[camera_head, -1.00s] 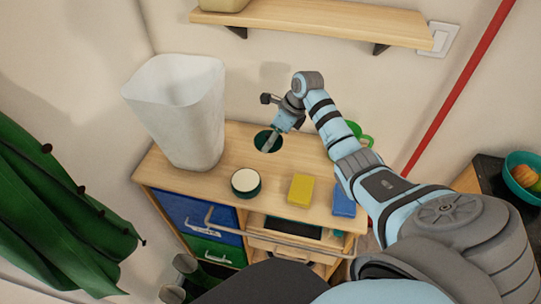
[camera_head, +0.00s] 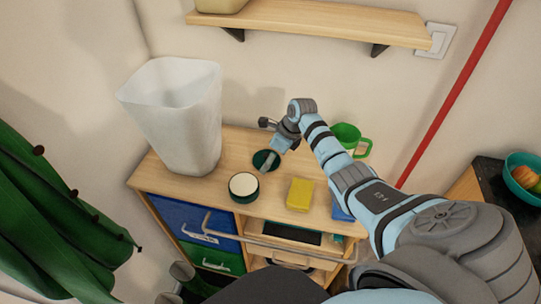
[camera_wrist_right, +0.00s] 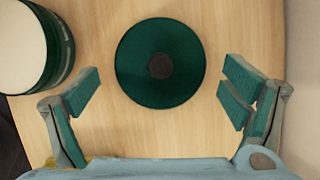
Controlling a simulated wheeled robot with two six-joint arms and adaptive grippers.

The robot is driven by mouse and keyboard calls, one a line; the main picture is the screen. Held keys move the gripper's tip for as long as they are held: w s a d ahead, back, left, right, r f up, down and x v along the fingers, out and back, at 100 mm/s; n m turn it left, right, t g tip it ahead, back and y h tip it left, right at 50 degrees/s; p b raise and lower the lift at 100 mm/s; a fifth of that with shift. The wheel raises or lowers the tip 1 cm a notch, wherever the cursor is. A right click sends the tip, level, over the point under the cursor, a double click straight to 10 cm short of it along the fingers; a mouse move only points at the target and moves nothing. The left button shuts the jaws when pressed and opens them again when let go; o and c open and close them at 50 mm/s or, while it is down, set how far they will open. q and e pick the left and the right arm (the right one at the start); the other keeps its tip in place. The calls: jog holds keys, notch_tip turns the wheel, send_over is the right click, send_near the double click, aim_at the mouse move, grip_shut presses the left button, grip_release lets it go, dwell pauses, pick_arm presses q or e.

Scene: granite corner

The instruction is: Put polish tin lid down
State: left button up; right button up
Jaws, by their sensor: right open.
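The polish tin lid (camera_head: 262,157) is a dark green disc lying flat on the wooden cabinet top; in the right wrist view the lid (camera_wrist_right: 160,62) shows whole, with a dark spot at its centre. My right gripper (camera_wrist_right: 165,95) is open and empty, its two teal-padded fingers apart on either side, just short of the lid. In the head view my right gripper (camera_head: 269,163) partly covers the lid. The polish tin (camera_head: 244,187), dark green with a cream top, stands in front and left of the lid; it also shows in the wrist view (camera_wrist_right: 30,45).
A tall white bin (camera_head: 178,115) stands left on the cabinet top (camera_head: 215,185). A yellow sponge (camera_head: 299,194) and a partly hidden blue block (camera_head: 340,211) lie near the front edge. A green mug (camera_head: 347,137) stands behind my right arm. A wall shelf (camera_head: 310,20) hangs above.

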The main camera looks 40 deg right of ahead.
jog(key=p+v, duration=0.3)
jog(key=v, duration=0.9)
